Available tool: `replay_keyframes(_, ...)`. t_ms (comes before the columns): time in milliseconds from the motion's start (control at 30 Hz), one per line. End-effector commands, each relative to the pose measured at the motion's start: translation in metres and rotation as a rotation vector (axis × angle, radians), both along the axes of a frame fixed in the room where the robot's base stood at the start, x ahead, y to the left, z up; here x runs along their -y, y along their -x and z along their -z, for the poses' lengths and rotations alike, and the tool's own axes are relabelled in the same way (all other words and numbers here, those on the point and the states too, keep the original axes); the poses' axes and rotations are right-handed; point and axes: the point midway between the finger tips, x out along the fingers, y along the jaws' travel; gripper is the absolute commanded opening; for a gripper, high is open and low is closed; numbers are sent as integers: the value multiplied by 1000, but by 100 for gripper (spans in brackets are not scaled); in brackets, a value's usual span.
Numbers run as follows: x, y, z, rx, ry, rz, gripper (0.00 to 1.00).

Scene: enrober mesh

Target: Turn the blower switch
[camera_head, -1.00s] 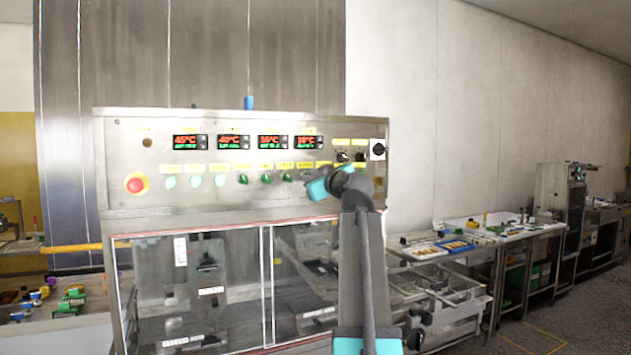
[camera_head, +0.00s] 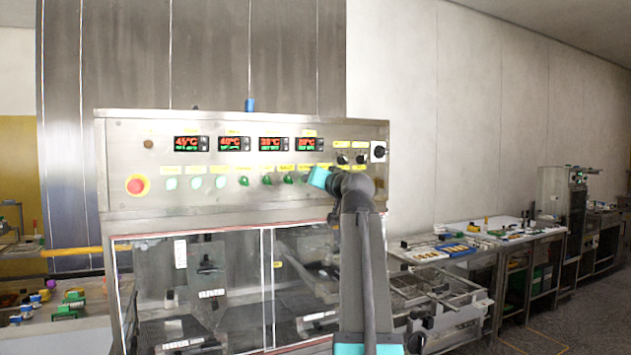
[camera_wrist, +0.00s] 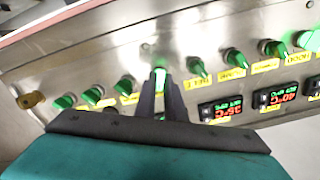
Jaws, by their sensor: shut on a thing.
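The control panel (camera_head: 220,213) faces me, with a row of small green switches (camera_head: 267,179) below its red displays. In the wrist view, the fingers of my gripper (camera_wrist: 160,92) are shut on one green switch (camera_wrist: 159,77) in that row. The label of this switch is hidden by the fingers, so I cannot read whether it is the blower switch. Neighbouring green switches (camera_wrist: 193,65) stand close on both sides, with yellow labels. In the head view, only the teal body of my gripper shows at the panel's right part; its fingertips are hidden.
A red emergency button (camera_head: 136,185) is at the panel's left. Black knobs (camera_head: 343,159) are at its upper right. A glazed cabinet front (camera_head: 200,285) lies below the panel. A bench (camera_head: 480,238) with trays stands at the right. A brass knob (camera_wrist: 33,99) shows in the wrist view.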

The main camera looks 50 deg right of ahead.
Motion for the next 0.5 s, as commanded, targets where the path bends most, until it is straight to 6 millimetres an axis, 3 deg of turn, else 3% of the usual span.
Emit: replay_keyframes(500,3,2,-3,53,-112,7,0)
